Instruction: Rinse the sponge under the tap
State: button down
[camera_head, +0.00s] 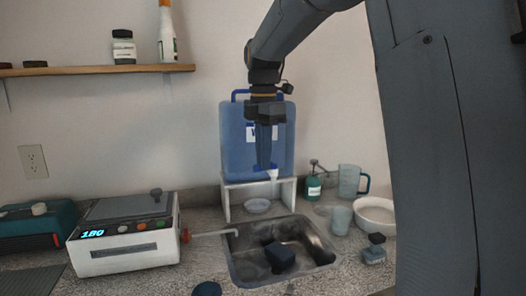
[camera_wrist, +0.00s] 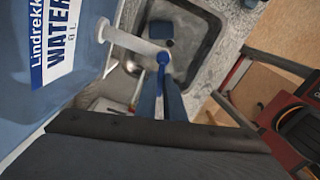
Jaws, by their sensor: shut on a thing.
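The blue water container (camera_head: 232,140) stands on a white stand above the sink. Its white tap (camera_head: 272,174) has a blue lever at the front, and the white spout also shows in the wrist view (camera_wrist: 130,41). My gripper (camera_head: 264,164) points down at the tap and is shut on its blue lever (camera_wrist: 162,58); the fingers partly hide it. A dark blue block, apparently the sponge (camera_head: 280,257), lies in the metal sink (camera_head: 318,250), below the tap. It also shows in the wrist view (camera_wrist: 160,29). I cannot make out any running water.
A small bowl (camera_head: 258,206) sits under the stand. A white device with a display (camera_head: 125,240) stands left of the sink. A soap dispenser (camera_head: 313,188), a jug (camera_head: 350,180), a cup (camera_head: 341,220) and a white bowl (camera_head: 376,212) stand to the right.

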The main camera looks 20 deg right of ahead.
jog(key=shift+s+d+r+n+p, duration=0.1)
jog(key=shift+s+n+p, duration=0.15)
jog(key=shift+n+p, duration=0.45)
jog(key=shift+s+d+n+p, duration=0.15)
jog(key=shift+n+p, duration=0.25)
jog(key=shift+n, duration=0.5)
jog(key=shift+a, duration=0.1)
jog(key=c, duration=1.8)
grip_release()
jog(key=shift+c, duration=0.2)
notch_tip(320, 180, up, 8)
jog(key=shift+b, duration=0.45)
jog(key=shift+f, duration=0.2)
